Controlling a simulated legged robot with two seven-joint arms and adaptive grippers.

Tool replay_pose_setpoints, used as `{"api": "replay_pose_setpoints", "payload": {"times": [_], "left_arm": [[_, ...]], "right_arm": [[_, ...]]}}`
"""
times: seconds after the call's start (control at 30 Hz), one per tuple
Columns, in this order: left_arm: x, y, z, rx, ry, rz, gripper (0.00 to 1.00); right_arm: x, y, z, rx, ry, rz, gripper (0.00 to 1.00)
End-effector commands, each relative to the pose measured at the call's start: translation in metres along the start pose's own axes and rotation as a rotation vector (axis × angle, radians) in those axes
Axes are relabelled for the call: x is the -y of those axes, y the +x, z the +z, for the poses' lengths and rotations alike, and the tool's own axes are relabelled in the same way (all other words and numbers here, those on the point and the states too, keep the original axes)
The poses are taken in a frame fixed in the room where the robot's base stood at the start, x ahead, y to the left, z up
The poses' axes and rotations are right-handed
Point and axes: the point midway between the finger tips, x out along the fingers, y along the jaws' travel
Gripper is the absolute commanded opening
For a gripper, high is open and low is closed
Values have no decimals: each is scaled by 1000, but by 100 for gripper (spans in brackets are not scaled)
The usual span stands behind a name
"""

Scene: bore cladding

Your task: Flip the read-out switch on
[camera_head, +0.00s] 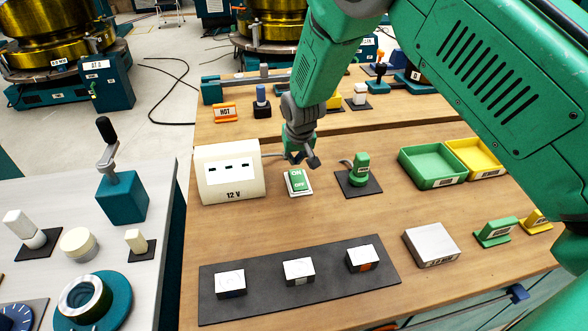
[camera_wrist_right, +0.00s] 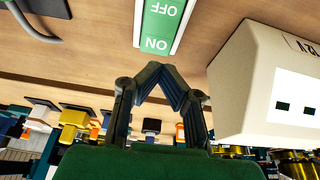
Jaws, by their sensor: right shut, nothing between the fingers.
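The read-out switch (camera_head: 298,182) is a green rocker marked ON and OFF in a white frame, lying on the wooden bench to the right of the cream 12 V box (camera_head: 231,172). In the wrist view the switch (camera_wrist_right: 162,20) is at the top, with its ON end nearer my fingers. My right gripper (camera_head: 300,160) is just above and behind the ON end. Its fingertips (camera_wrist_right: 163,72) meet, shut and empty, and appear a little apart from the rocker. Which way the rocker is tilted I cannot tell. My left gripper is not in view.
A green device on a dark pad (camera_head: 360,175) stands right of the switch. Green (camera_head: 431,167) and yellow (camera_head: 473,158) trays lie farther right. A dark mat (camera_head: 330,285) with several blocks lies in front. The 12 V box (camera_wrist_right: 265,80) is close beside my gripper.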

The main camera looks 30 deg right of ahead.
Motion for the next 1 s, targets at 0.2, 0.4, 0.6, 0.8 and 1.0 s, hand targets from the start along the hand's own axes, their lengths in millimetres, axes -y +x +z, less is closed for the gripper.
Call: {"api": "replay_pose_setpoints", "payload": {"times": [0.2,0.4,0.6,0.8,1.0], "left_arm": [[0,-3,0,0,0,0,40],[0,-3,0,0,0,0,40],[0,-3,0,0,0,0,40],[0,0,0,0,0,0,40],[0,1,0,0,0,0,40]], "right_arm": [[0,34,6,1,0,0,0],[0,46,8,-1,-1,-1,0],[0,47,8,-1,0,-1,0],[0,50,9,-1,0,0,0],[0,53,9,1,0,0,0]]}}
